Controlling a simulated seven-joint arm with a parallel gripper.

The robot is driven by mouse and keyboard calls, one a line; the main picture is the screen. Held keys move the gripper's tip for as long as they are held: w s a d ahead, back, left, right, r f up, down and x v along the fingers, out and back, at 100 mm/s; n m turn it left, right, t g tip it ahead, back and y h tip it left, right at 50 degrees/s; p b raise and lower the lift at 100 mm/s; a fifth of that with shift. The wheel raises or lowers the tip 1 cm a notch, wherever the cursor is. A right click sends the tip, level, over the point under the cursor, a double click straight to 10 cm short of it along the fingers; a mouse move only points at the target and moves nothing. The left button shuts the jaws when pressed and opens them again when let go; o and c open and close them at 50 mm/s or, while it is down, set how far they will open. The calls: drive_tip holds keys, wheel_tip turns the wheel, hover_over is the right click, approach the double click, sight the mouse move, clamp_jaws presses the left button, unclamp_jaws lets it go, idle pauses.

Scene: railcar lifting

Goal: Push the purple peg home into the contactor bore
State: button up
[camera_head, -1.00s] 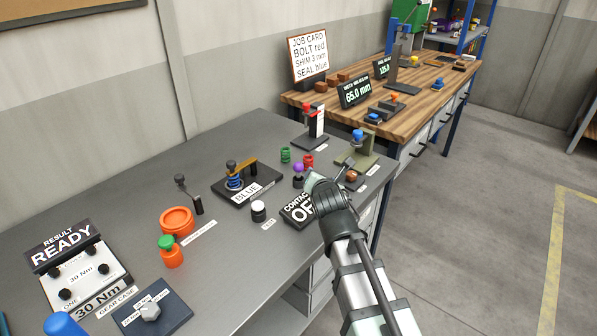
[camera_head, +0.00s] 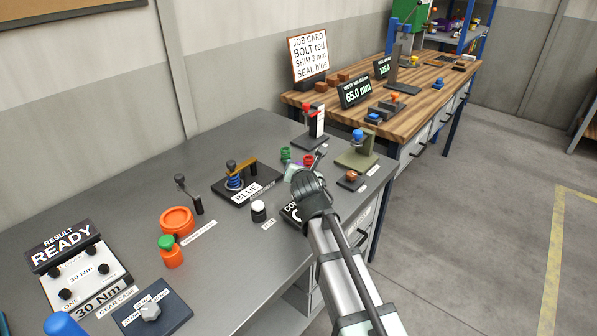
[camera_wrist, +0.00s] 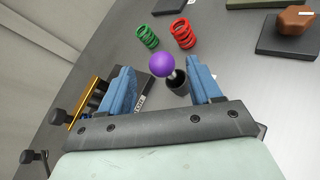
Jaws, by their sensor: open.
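The purple peg (camera_wrist: 162,64) has a round purple knob on a short metal stem. The stem meets a dark cylinder, the likely contactor bore (camera_wrist: 180,83), in the wrist view; how deep it sits I cannot tell. My gripper (camera_wrist: 160,76) is open, its blue fingers apart on either side of the knob, with nothing visibly gripped. In the head view my gripper (camera_head: 305,169) is over the bench's right part and hides the peg.
A brown hex part on a dark block (camera_head: 351,177) is to the right. The blue-ring fixture (camera_head: 235,181) stands to the left. The grey bench front is clear near the black-and-white jar (camera_head: 258,211).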

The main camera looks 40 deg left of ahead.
drive_tip(key=shift+x, duration=2.75)
drive_tip(key=shift+s+d+f, duration=0.1)
drive_tip(key=shift+f, duration=0.05)
drive_tip(key=shift+c, duration=0.3)
drive_tip(key=c, duration=1)
